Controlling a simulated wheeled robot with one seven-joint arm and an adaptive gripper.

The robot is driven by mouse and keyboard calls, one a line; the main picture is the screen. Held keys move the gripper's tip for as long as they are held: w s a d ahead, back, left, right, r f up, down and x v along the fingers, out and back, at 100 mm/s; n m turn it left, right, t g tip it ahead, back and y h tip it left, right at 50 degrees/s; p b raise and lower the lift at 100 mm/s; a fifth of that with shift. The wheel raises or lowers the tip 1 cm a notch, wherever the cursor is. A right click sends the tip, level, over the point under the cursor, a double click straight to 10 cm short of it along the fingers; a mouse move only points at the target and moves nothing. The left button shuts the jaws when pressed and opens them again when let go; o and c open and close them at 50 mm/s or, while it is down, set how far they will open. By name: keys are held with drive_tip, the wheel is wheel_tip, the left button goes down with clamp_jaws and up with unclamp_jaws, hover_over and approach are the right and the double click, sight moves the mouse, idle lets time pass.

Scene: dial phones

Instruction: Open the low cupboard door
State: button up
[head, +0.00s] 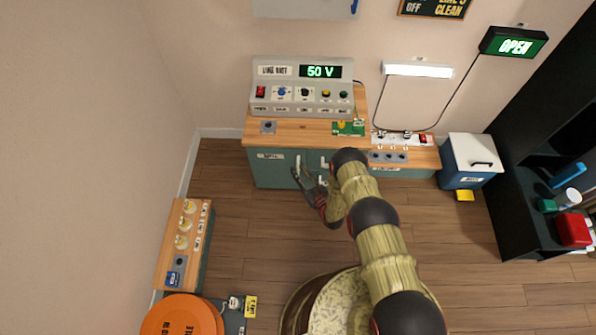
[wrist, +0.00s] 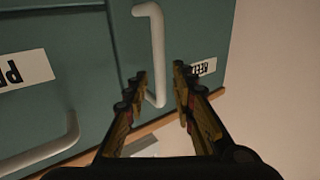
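The low cupboard (head: 272,175) is the teal unit under the wooden bench top, and its front looks closed. In the wrist view the teal front (wrist: 70,35) fills the left and middle. A white upright bar handle (wrist: 154,50) stands on it near the right side. My gripper (wrist: 160,76) is open, with a finger on each side of the handle's lower part in the picture; I cannot tell whether either touches it. In the head view my gripper (head: 303,175) is at the cupboard front, and the arm hides part of that front.
A second white handle (wrist: 45,145) and a printed label (wrist: 25,70) are at the left in the wrist view. On the bench stands a grey control panel (head: 302,88) reading 50 V. A blue bin (head: 470,165) stands right.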

drive_tip(key=shift+w+a, duration=0.35)
drive_tip(key=shift+w, duration=0.2)
drive_tip(key=c, duration=0.3)
clamp_jaws()
idle(0.3)
